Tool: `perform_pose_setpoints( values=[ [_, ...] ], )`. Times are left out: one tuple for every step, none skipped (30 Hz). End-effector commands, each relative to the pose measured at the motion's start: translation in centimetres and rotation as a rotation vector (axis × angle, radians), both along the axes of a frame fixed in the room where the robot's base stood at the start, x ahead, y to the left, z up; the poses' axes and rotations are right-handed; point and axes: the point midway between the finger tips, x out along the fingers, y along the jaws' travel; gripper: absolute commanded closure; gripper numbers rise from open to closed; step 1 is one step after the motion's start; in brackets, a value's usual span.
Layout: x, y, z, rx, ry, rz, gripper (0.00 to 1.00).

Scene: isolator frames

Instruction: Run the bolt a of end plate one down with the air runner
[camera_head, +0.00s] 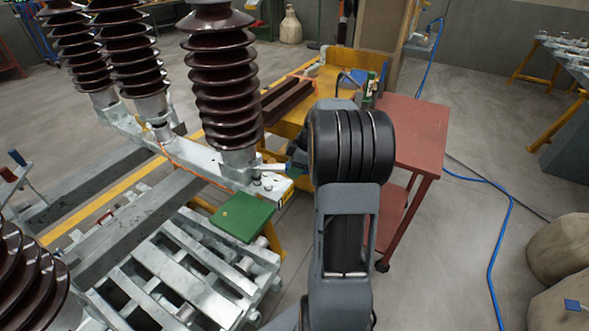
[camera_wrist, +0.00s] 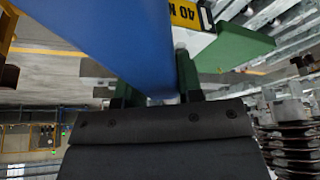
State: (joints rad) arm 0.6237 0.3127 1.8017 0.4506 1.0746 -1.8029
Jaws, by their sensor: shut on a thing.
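In the wrist view my gripper (camera_wrist: 157,92) is shut on a blue tool body, the air runner (camera_wrist: 105,35). The runner fills the upper left and hides much behind it. In the head view my arm covers most of the gripper, and a dark bluish part (camera_head: 297,158) shows at the arm's left, close to the end of the galvanised beam. That end plate (camera_head: 272,183) carries small upright bolt-like pieces (camera_head: 257,177) beside the brown insulator. I cannot tell which is bolt a, or whether the runner touches it.
A brown ribbed insulator (camera_head: 222,90) stands close left of my arm. A green plate (camera_head: 243,217) lies below the beam end. A red cart (camera_head: 415,130) stands at the right, with a yellow bench (camera_head: 325,82) behind. A blue hose (camera_head: 503,225) lies on the floor.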

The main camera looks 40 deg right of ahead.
Motion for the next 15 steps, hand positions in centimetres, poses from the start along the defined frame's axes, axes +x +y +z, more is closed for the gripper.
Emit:
perform_pose_setpoints(
  values=[
    [0.1, 0.0, 0.8, -0.002, -0.004, 0.0, 1.0],
    [0.1, 0.0, 1.1, -0.002, -0.004, 0.0, 1.0],
    [0.1, 0.0, 1.4, -0.003, -0.004, 0.0, 1.0],
    [0.1, 0.0, 1.6, -0.002, -0.003, -0.001, 1.0],
    [0.1, 0.0, 1.8, -0.003, -0.004, -0.001, 1.0],
    [0.1, 0.0, 2.1, -0.003, -0.004, -0.001, 1.0],
    [0.1, 0.0, 2.4, -0.003, -0.004, -0.001, 1.0],
    [0.1, 0.0, 2.6, -0.003, -0.004, -0.001, 1.0],
    [0.1, 0.0, 2.9, -0.003, -0.004, -0.001, 1.0],
    [0.1, 0.0, 3.1, -0.002, -0.003, -0.001, 1.0],
    [0.0, 0.0, 3.3, -0.002, -0.003, -0.001, 1.0],
    [0.1, 0.0, 3.6, -0.002, -0.003, -0.001, 1.0],
    [0.0, 0.0, 3.8, -0.002, -0.003, 0.0, 1.0],
    [0.0, 0.0, 4.1, -0.002, -0.003, 0.0, 1.0],
    [0.0, 0.0, 4.4, -0.002, -0.003, 0.0, 1.0]
  ],
)
